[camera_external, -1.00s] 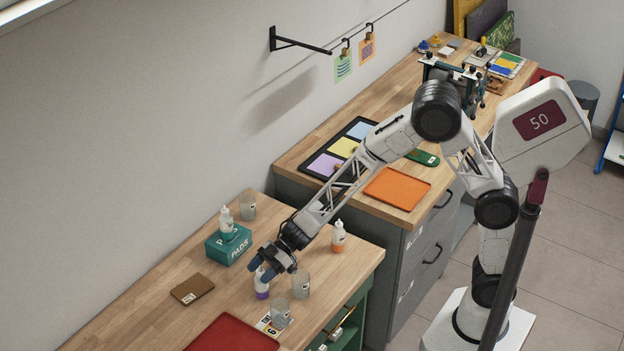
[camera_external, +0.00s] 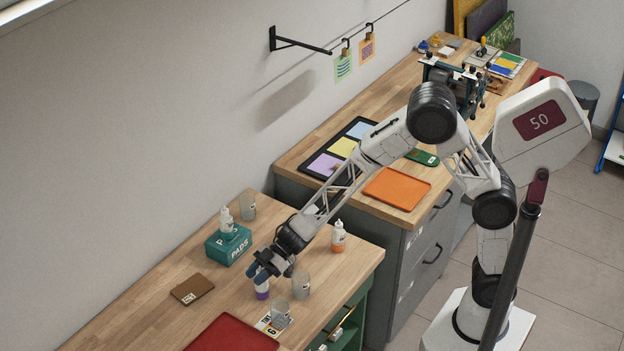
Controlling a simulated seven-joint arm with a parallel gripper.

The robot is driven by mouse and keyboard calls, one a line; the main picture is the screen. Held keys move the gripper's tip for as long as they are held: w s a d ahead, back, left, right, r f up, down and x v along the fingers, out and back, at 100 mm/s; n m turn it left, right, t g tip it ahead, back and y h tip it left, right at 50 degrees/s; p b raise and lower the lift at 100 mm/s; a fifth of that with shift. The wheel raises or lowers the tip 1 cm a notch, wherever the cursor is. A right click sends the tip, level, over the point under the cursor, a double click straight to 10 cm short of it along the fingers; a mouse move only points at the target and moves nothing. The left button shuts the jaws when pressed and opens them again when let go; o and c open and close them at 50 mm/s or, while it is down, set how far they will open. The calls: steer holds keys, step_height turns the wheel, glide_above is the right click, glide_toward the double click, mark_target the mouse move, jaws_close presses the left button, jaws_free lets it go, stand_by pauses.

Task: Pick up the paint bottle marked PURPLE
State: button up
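A small paint bottle with a purple lower part (camera_external: 262,292) stands upright on the lower wooden bench, near the front. My gripper (camera_external: 262,274) points down at its top, with the dark blue fingers at the bottle's upper part. The fingers hide the nozzle and most of the white upper body. I cannot tell whether the fingers touch the bottle or have a gap. Any name on the bottle is too small to read. Another bottle with an orange band (camera_external: 338,238) stands to the right, and a bottle with a teal-looking base (camera_external: 226,220) stands on the teal box.
Clear cups stand close by, one right of the purple bottle (camera_external: 302,286) and one in front (camera_external: 280,314). Another cup (camera_external: 248,206) is behind the teal PADS box (camera_external: 229,246). A brown wallet-like item (camera_external: 192,289) and red tray (camera_external: 232,334) lie left and front.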

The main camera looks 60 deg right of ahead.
jaws_close()
steer(key=shift+r, duration=0.1)
step_height(320, 180, up, 10)
stand_by(0.7)
stand_by(0.4)
